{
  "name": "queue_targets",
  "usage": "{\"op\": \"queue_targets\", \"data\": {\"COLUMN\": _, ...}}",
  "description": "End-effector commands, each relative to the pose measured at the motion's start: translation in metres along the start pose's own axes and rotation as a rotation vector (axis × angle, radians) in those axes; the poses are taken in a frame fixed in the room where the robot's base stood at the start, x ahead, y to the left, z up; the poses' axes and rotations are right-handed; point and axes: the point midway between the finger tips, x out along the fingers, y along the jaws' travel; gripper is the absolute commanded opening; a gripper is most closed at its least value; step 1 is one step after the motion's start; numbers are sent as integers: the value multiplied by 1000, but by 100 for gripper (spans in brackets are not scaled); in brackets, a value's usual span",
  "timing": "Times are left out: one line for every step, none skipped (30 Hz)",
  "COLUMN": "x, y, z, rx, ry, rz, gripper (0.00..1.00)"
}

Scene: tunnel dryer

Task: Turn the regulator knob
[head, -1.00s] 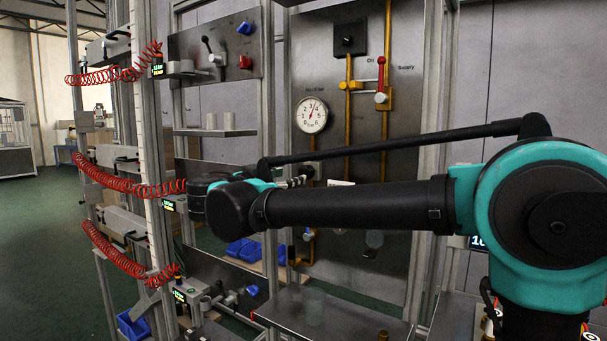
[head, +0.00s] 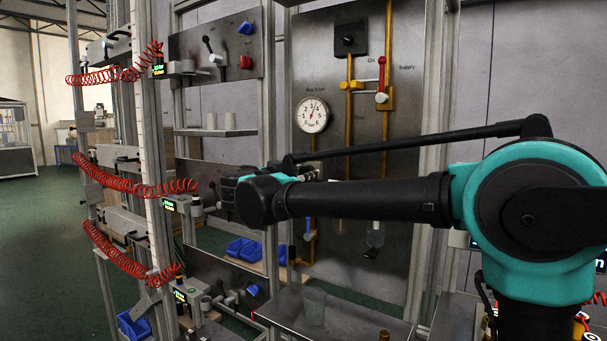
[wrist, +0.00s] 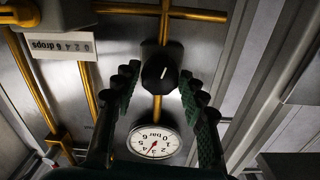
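The black regulator knob (wrist: 160,76) with a white mark line sits on a yellow pipe in the wrist view. My gripper (wrist: 158,73) is open, with one dark green finger on each side of the knob. Gaps show between the fingers and the knob, but I cannot tell whether the tips reach to its depth. The round white bar gauge (wrist: 153,142) with a red needle appears upside down beside the knob; it also shows in the head view (head: 312,115). My arm hides the knob and most of the gripper in the head view.
Yellow pipes and a drops label (wrist: 63,46) lie near the gripper in the wrist view. Red coiled hoses (head: 130,183) hang left of my arm.

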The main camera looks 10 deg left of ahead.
Motion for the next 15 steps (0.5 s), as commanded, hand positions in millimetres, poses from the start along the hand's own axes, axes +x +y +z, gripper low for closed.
{"op": "queue_targets", "data": {"x": 0, "y": 0, "z": 0, "rx": 0, "ry": 0, "rz": 0, "gripper": 33}}
{"op": "queue_targets", "data": {"x": 0, "y": 0, "z": 0, "rx": 0, "ry": 0, "rz": 0, "gripper": 29}}
{"op": "queue_targets", "data": {"x": 0, "y": 0, "z": 0, "rx": 0, "ry": 0, "rz": 0, "gripper": 24}}
{"op": "queue_targets", "data": {"x": 0, "y": 0, "z": 0, "rx": 0, "ry": 0, "rz": 0, "gripper": 20}}
{"op": "queue_targets", "data": {"x": 0, "y": 0, "z": 0, "rx": 0, "ry": 0, "rz": 0, "gripper": 16}}
{"op": "queue_targets", "data": {"x": 0, "y": 0, "z": 0, "rx": 0, "ry": 0, "rz": 0, "gripper": 12}}
{"op": "queue_targets", "data": {"x": 0, "y": 0, "z": 0, "rx": 0, "ry": 0, "rz": 0, "gripper": 8}}
{"op": "queue_targets", "data": {"x": 0, "y": 0, "z": 0, "rx": 0, "ry": 0, "rz": 0, "gripper": 6}}
{"op": "queue_targets", "data": {"x": 0, "y": 0, "z": 0, "rx": 0, "ry": 0, "rz": 0, "gripper": 6}}
{"op": "queue_targets", "data": {"x": 0, "y": 0, "z": 0, "rx": -1, "ry": 0, "rz": 0, "gripper": 6}}
{"op": "queue_targets", "data": {"x": 0, "y": 0, "z": 0, "rx": -2, "ry": 0, "rz": 0, "gripper": 6}}
{"op": "queue_targets", "data": {"x": 0, "y": 0, "z": 0, "rx": -6, "ry": 0, "rz": 0, "gripper": 6}}
{"op": "queue_targets", "data": {"x": 0, "y": 0, "z": 0, "rx": -9, "ry": 0, "rz": 0, "gripper": 6}}
{"op": "queue_targets", "data": {"x": 0, "y": 0, "z": 0, "rx": -14, "ry": 0, "rz": 0, "gripper": 6}}
{"op": "queue_targets", "data": {"x": 0, "y": 0, "z": 0, "rx": -23, "ry": 1, "rz": 0, "gripper": 6}}
